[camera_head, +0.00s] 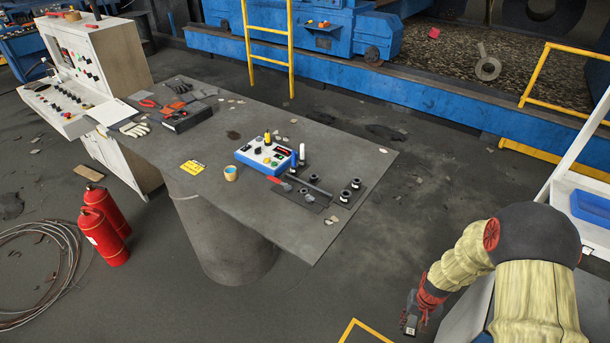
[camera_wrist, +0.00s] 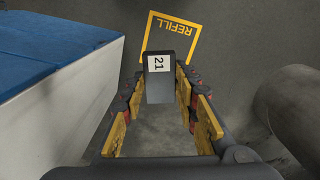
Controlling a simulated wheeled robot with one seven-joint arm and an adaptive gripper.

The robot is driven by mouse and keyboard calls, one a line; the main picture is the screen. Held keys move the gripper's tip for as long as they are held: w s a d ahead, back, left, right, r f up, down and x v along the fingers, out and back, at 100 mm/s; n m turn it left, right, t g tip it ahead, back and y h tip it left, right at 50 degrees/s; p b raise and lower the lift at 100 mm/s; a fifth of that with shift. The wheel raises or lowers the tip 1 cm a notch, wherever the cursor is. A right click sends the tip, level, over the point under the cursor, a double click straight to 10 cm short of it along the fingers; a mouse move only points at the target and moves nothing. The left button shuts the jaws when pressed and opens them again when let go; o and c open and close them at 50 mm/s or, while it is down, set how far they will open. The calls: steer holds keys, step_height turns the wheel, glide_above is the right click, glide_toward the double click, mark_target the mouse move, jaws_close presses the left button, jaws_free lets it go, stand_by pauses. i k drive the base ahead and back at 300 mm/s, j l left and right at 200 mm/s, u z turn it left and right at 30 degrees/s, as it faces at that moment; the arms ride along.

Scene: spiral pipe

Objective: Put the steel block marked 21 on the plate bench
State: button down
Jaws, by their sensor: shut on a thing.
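The steel block marked 21 (camera_wrist: 160,83) is a dark block with a white label on its end. My gripper (camera_wrist: 162,92) is shut on it, with the fingers on its two sides, in the wrist view. In the head view my gripper (camera_head: 410,320) hangs low at the right, off the near right side of the grey plate bench (camera_head: 310,245), and a small part of the block (camera_head: 410,331) shows at its tip. The bench top stands to the left of my arm.
A yellow REFILL square (camera_wrist: 172,36) is on the floor. Red extinguishers (camera_head: 105,225) stand left.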

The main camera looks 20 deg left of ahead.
mark_target(250, 187)
steer(key=j+u, duration=0.15)
steer(key=u, duration=0.2)
steer(key=i+j+u, duration=0.1)
steer(key=u, duration=0.25)
steer(key=i+j+u, duration=0.1)
steer(key=u, duration=0.3)
steer(key=i+j, duration=0.65)
steer(key=j, duration=0.25)
steer(key=i+j, duration=0.65)
steer(key=j, duration=0.25)
